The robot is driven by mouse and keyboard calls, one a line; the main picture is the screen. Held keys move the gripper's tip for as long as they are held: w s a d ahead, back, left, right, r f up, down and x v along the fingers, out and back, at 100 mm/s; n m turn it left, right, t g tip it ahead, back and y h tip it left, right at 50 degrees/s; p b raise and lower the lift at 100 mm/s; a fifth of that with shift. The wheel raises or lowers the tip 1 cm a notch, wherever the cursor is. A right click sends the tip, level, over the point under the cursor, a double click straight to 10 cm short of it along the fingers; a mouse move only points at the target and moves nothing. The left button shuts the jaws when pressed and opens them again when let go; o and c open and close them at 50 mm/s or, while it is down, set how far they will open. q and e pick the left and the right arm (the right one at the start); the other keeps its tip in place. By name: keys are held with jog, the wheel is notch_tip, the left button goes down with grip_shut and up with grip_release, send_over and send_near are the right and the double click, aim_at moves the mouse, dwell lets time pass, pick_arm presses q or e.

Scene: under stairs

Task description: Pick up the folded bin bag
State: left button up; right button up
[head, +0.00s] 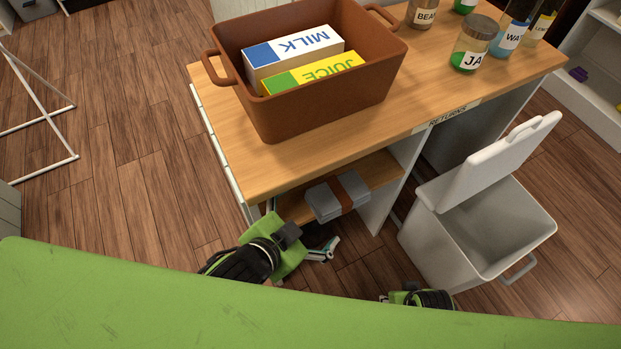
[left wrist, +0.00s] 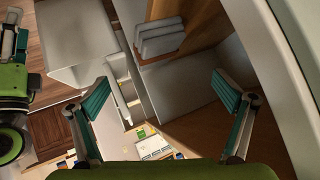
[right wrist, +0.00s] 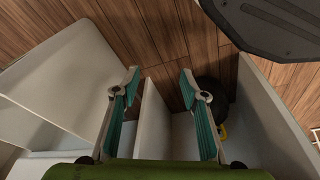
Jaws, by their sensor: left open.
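The folded bin bag (head: 325,202) is a grey folded bundle with a brown band around its middle. It lies on the wooden shelf (head: 292,208) under the table top. It also shows in the left wrist view (left wrist: 160,40), upper middle, ahead of the fingers. My left gripper (head: 318,248) is in front of and below the shelf, apart from the bag; its fingers (left wrist: 162,95) are spread with nothing between them. My right gripper is mostly hidden in the head view; in the right wrist view its fingers (right wrist: 158,84) are apart and empty.
A brown crate (head: 325,108) with milk and juice cartons stands on the table (head: 410,108), with several jars and bottles at the back right. A white bin (head: 455,248) with a raised lid stands right of the shelf. Wooden floor is open at left.

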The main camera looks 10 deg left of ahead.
aim_at(334, 199)
pick_arm(q)
jog(key=x, duration=0.2)
jog(key=b+x, duration=0.1)
jog(key=x, duration=0.2)
jog(key=b+x, duration=0.1)
jog(key=x, duration=0.1)
jog(key=shift+w+d+f, duration=0.2)
jog(key=shift+d+f, duration=0.1)
jog(key=shift+d, duration=0.1)
jog(key=shift+w+d+f, duration=0.2)
jog(key=shift+w+f, duration=0.1)
jog(key=shift+w, duration=0.05)
jog(key=b+x, duration=0.2)
jog(key=x, duration=0.2)
jog(key=shift+w+d+f, duration=0.15)
jog(key=shift+w+d, duration=0.1)
jog(key=shift+d, duration=0.05)
pick_arm(e)
notch_tip(334, 199, up, 15)
jog(key=t, duration=0.1)
jog(key=shift+s+d+f, duration=0.2)
jog(key=shift+s+d, duration=0.15)
jog(key=shift+d, duration=0.05)
pick_arm(q)
jog(key=c, duration=1.3)
